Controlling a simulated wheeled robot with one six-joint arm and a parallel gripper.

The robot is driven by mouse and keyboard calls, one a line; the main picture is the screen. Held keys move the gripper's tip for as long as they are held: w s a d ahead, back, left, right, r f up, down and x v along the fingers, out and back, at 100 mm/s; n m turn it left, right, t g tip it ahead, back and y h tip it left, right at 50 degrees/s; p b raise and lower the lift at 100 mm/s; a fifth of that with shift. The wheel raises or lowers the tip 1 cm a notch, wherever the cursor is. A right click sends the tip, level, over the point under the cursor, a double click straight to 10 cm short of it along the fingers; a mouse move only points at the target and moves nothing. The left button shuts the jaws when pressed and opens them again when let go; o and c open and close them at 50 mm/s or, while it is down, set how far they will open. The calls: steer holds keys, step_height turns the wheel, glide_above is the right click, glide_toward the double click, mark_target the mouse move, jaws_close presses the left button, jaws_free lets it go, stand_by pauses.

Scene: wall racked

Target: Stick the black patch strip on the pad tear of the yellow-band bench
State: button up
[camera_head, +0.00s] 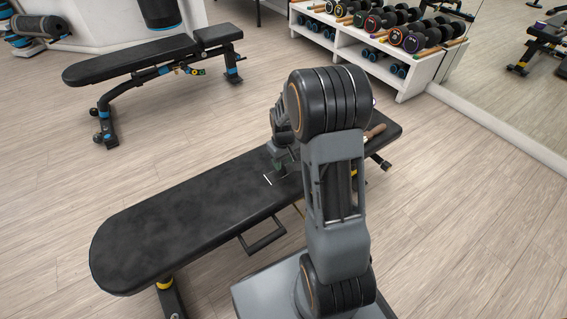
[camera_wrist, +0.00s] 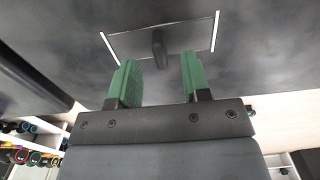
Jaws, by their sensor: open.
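The yellow-band bench (camera_head: 180,215) stands in the foreground with a long black pad and yellow bands at its legs. In the wrist view, the black patch strip (camera_wrist: 190,38) appears as a thin dark rectangle flat on the pad, with a white line at each end and a dark raised tab in its middle. My gripper (camera_wrist: 158,65) is open, its two green fingers just short of the tab and apart from it in the picture. In the head view, my gripper (camera_head: 284,164) is low over the pad beside a white mark. I cannot make out the tear itself.
A blue-band bench (camera_head: 140,62) stands at the back left. A white rack (camera_head: 415,75) of dumbbells and a mirror are at the back right. A wooden handle (camera_head: 375,131) shows near the bench's far end, partly behind my arm. Open floor lies between the benches.

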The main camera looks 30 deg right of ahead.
step_height(320, 180, up, 11)
steer(key=p, duration=0.3)
steer(key=shift+p, duration=0.4)
step_height(320, 180, up, 21)
steer(key=t+p, duration=0.1)
steer(key=p, duration=1.3)
glide_above(284, 166)
steer(key=s+a, duration=0.5)
steer(key=s+a+r+t+p, duration=0.1)
steer(key=s+a+r+p, duration=0.1)
steer(key=s+r+p, duration=0.3)
steer(key=s+a+r+m+t+p, duration=0.1)
steer(key=s+r+p, duration=0.4)
steer(key=r+p, duration=0.5)
steer(key=shift+s+a+r+m+t+p, duration=0.35)
steer(key=shift+a+r, duration=0.55)
steer(key=shift+r, duration=1.05)
